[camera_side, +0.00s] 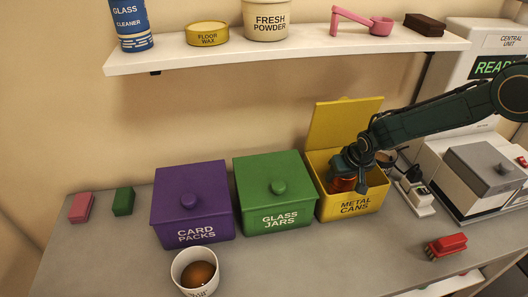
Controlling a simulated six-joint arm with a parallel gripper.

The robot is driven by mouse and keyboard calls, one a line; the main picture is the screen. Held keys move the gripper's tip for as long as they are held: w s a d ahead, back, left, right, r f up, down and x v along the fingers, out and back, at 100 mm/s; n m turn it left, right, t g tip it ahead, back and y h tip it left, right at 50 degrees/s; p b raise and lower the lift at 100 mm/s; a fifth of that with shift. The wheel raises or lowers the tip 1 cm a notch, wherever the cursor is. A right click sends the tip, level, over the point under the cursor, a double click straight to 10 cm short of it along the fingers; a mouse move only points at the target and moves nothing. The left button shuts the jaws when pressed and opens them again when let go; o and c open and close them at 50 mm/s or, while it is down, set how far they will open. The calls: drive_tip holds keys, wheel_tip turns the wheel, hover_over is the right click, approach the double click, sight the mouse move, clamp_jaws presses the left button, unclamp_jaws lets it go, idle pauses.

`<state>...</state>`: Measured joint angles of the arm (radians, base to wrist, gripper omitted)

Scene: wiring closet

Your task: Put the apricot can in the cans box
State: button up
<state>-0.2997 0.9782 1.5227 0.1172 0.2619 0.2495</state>
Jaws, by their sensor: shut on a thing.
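The cans box (352,205) is yellow, is lettered "METAL CANS" and stands on the counter right of centre. Its lid (345,124) is open and stands up at the back. My gripper (345,176) reaches in from the right, low at the box's opening. It is shut on a reddish-orange can (342,185), which I take to be the apricot can; its label cannot be read. The can is inside the box's mouth, partly hidden by my gripper and the front wall. I cannot tell whether it touches the floor of the box.
A closed green "GLASS JARS" box (270,195) stands close to the left, then a closed purple "CARD PACKS" box (190,205). A white pot (194,270) is in front. A power strip (418,195) and a red brush (446,245) lie right. A shelf (290,45) hangs above.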

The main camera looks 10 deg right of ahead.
drive_tip(key=shift+f, duration=0.2)
drive_tip(key=o, duration=1.2)
drive_tip(key=shift+o, duration=0.2)
drive_tip(key=shift+f, duration=0.1)
drive_tip(key=v, duration=1.4)
